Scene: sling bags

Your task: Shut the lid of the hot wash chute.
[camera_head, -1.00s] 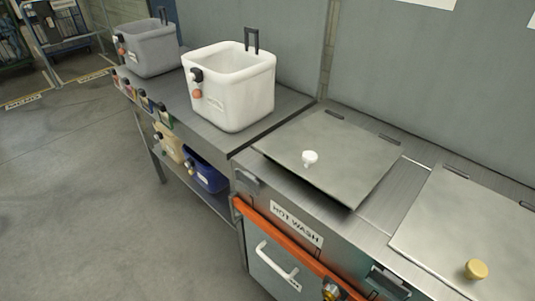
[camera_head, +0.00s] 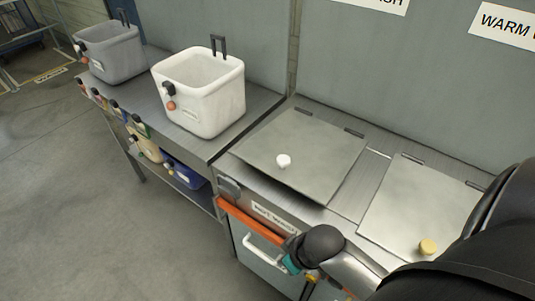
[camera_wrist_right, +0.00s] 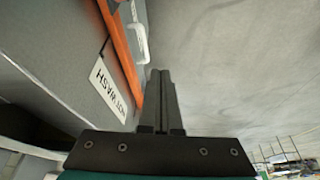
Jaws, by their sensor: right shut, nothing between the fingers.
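The hot wash lid (camera_head: 305,150) is a flat grey metal plate with a white knob (camera_head: 283,160), hinged along its back edge. Its front edge looks slightly raised, with a dark gap under it. The HOT WASH label (camera_head: 273,215) is on the cabinet front below, and shows sideways in the right wrist view (camera_wrist_right: 108,91). My right gripper (camera_wrist_right: 160,72) is shut and empty, in front of the cabinet by the orange bar (camera_wrist_right: 122,50). In the head view my right arm hides most of it. My left gripper is not in view.
A second lid (camera_head: 415,208) with a yellow knob (camera_head: 428,247) lies flat to the right. A white bin (camera_head: 205,100) and a grey bin (camera_head: 110,52) stand on the counter at left. A white handle (camera_head: 263,250) sticks out of the cabinet front.

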